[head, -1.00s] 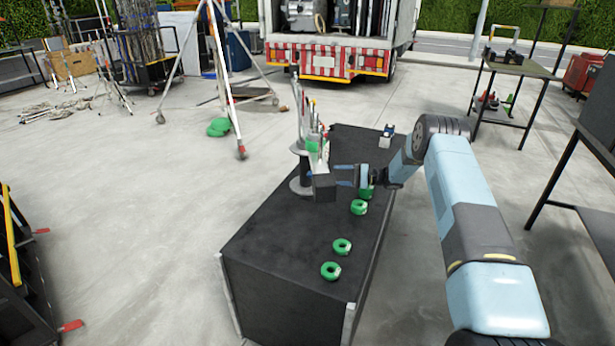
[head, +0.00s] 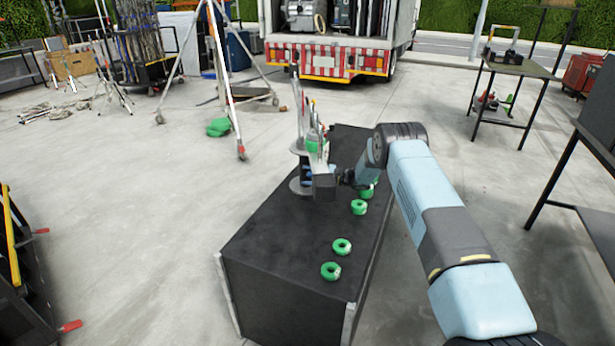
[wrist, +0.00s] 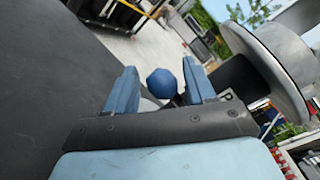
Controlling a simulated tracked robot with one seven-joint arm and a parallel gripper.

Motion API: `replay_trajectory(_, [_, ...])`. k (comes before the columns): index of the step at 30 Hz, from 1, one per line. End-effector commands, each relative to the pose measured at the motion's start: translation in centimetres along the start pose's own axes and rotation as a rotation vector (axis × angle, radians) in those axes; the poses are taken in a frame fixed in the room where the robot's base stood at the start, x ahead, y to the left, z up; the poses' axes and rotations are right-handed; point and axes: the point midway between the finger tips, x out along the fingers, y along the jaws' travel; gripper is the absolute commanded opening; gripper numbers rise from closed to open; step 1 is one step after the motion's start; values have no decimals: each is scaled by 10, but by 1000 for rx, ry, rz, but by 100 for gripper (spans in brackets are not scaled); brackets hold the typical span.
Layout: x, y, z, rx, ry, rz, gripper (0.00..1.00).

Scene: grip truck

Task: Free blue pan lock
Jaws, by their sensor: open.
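In the wrist view a round blue knob (wrist: 162,83), which looks like the blue pan lock, shows between the two blue fingers of my gripper (wrist: 161,88). The fingers are apart, with a gap on each side of the knob; I cannot tell how deep it sits between them. A dark rod and a grey disc (wrist: 283,68) of the pan head stand to the right of the fingers. In the head view the pan head (head: 309,150) stands on a black case (head: 285,235). The arm reaches in from the right, and the fingers are mostly hidden beside the head's dark block.
Several green tape rolls (head: 342,247) lie along the right side of the case top. A tripod (head: 230,90) stands behind to the left, and a truck (head: 335,45) is at the back. A side table (head: 520,68) stands at the right.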

Motion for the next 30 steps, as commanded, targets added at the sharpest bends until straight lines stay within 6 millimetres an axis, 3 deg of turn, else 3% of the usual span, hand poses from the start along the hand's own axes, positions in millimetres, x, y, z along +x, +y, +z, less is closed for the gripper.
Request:
replay_trajectory(6, [13,0,0,0,-1,1,54])
replay_trajectory(14, [14,0,0,0,-1,0,54])
replay_trajectory(30, [13,0,0,1,0,1,4])
